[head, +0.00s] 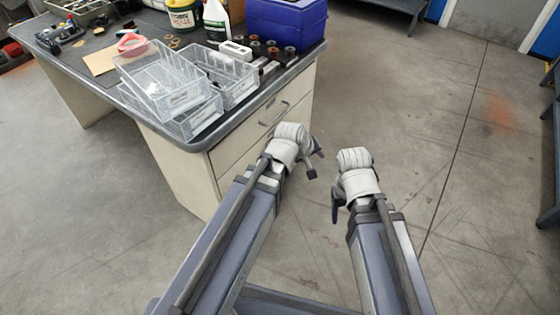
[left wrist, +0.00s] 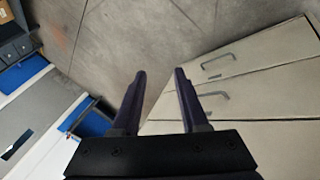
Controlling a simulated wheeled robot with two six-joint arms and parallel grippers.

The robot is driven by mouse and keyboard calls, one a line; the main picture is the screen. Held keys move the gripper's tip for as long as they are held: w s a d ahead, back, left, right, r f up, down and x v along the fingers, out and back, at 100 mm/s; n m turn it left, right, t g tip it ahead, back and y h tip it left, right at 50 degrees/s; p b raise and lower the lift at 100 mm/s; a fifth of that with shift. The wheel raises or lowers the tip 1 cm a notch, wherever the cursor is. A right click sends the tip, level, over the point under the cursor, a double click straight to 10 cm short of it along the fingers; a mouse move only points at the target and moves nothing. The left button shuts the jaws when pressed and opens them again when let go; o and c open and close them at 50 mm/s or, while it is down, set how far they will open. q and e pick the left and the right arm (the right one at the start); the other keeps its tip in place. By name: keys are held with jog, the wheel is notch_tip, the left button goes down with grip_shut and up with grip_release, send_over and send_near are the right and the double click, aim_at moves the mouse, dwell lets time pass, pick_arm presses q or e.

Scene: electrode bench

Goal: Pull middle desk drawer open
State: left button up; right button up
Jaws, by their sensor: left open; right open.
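The desk (head: 185,165) is beige with a dark top, and its drawer fronts face my arms. In the head view the top drawer's handle (head: 273,112) shows, and my left arm covers much of the fronts below. In the left wrist view the middle drawer (left wrist: 270,98) looks flush, with a grey bar handle (left wrist: 214,95) just right of the right finger. My left gripper (head: 315,163) is open and empty beside the drawer fronts; its fingers also show in the left wrist view (left wrist: 160,76). My right gripper (head: 336,205) is open, right of the left one, over the floor.
Clear plastic bins (head: 165,85), a blue box (head: 285,22), bottles and small parts crowd the desk top. Another drawer front with a handle (left wrist: 214,69) lies beyond the middle one. Bare concrete floor (head: 430,130) is free to the right.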

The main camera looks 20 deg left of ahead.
pick_arm(q)
jog(key=w+a+f+n+t+y+b, duration=0.1)
jog(key=w+a+f+n+t+b, duration=0.3)
jog(key=b, duration=1.1)
jog(key=w+a+f+n+t+y+b, duration=0.1)
jog(key=w+a+f+n+t+b, duration=0.4)
jog(key=w+a+f+n+b, duration=0.4)
jog(key=a+f+n+b, duration=0.3)
jog(key=f+n+b, duration=0.1)
jog(key=f+b, duration=0.2)
jog(key=shift+w+a+f+t+y, duration=0.2)
jog(key=shift+w+t+y, duration=0.1)
jog(key=shift+w, duration=0.1)
pick_arm(e)
notch_tip(320, 180, down, 33)
pick_arm(q)
jog(key=b+x, duration=0.1)
jog(key=x, duration=0.6)
jog(key=shift+w+b, duration=0.35)
jog(key=shift+w, duration=0.05)
pick_arm(e)
jog(key=shift+f, duration=0.8)
pick_arm(q)
grip_shut()
